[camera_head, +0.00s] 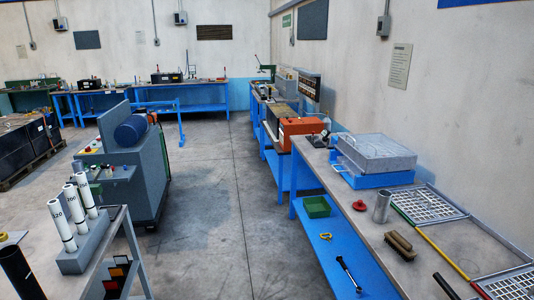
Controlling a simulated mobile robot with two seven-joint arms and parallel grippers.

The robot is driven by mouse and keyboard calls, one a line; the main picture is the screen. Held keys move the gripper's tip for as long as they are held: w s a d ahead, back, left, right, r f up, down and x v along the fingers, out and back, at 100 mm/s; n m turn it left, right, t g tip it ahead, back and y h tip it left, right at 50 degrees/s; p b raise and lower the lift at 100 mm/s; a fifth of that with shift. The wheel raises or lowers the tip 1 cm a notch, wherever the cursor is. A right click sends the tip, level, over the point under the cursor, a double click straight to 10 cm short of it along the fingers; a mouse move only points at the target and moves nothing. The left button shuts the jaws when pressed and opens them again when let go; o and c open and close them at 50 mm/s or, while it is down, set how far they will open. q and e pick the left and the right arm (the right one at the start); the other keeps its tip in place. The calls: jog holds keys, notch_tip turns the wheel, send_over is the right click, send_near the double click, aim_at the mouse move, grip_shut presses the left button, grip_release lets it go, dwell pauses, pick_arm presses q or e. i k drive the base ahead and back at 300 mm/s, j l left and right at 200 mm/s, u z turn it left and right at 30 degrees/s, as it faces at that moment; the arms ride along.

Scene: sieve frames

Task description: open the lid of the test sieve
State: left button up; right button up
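A square grey metal box on a blue base, which looks like the test sieve (376,157), stands on the right workbench (345,208) near the wall. Its flat grey top looks like a lid and seems to lie closed on it; the seam is too small to make out. Neither of my grippers is in view.
Near the box are a red round object (359,206), a metal cylinder (382,207), a brush (399,246) and grid frames (428,204). A blue lower shelf holds a green tray (316,207) and a hammer (348,272). The middle floor (212,190) is clear.

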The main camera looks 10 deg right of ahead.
aim_at(379, 135)
jog(key=i+z, duration=0.15)
jog(key=i, duration=0.65)
jog(key=i+j+z, duration=0.15)
jog(key=i, duration=0.65)
